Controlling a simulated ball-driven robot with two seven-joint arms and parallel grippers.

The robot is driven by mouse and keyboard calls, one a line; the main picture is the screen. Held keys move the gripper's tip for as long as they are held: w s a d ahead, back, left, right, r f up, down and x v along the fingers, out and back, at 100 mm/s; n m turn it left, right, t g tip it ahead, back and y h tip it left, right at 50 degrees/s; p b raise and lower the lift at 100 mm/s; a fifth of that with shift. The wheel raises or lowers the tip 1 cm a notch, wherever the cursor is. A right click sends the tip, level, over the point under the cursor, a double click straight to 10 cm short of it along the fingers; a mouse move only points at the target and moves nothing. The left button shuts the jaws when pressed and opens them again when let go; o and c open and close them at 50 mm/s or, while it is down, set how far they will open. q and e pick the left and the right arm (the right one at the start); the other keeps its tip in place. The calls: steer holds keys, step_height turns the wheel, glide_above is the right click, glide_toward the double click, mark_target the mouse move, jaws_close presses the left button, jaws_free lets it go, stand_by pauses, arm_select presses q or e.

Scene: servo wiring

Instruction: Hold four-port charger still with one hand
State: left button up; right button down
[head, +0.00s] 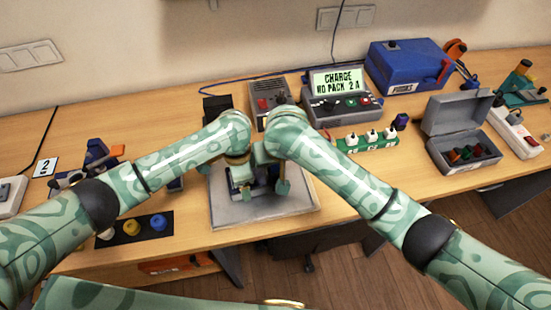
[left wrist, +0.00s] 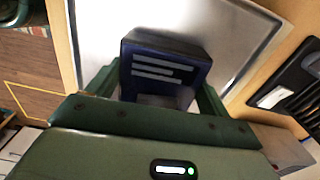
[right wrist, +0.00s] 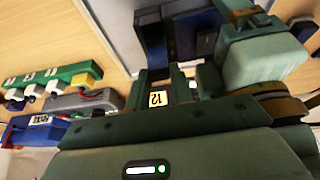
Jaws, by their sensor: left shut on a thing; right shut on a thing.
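A dark blue block (left wrist: 166,68) with pale bars on its face sits on the grey tray (head: 300,207); I cannot tell for sure that it is the four-port charger. My left gripper (left wrist: 160,92) is shut on it, one finger along each side. In the head view my left gripper (head: 236,182) is low over the tray, and the block is mostly hidden. My right gripper (head: 277,184) is beside it. In the right wrist view my right gripper (right wrist: 160,84) is shut on a small piece with a pale numbered tag (right wrist: 158,98). Dark blue parts (right wrist: 152,40) stand just beyond.
A charger unit reading "CHARGE NO PACK 2 A" (head: 338,82) stands behind the tray. A green strip with white plugs (head: 368,141), an open grey case (head: 462,150) and a blue case (head: 405,70) are right. Colored knobs (head: 131,228) lie left. The tray's front right is clear.

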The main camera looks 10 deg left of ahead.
steer(key=shift+r, duration=0.55)
steer(key=shift+a+r, duration=0.1)
steer(key=shift+r, duration=1.15)
arm_select(q)
steer(key=shift+s+d, duration=0.1)
arm_select(e)
steer(key=shift+a+r, duration=0.15)
steer(key=shift+r, duration=0.8)
arm_select(q)
steer(key=shift+f, duration=0.1)
steer(key=o, duration=1.1)
steer(key=shift+s, duration=0.1)
arm_select(e)
steer(key=shift+s, duration=0.1)
arm_select(q)
steer(key=shift+d, duration=0.1)
arm_select(e)
steer(key=shift+f, duration=0.2)
steer(key=shift+d, duration=0.2)
arm_select(q)
steer(key=r, duration=1.2)
steer(key=shift+a+r, duration=0.1)
steer(key=shift+a, duration=0.1)
arm_select(e)
steer(key=shift+f, duration=0.1)
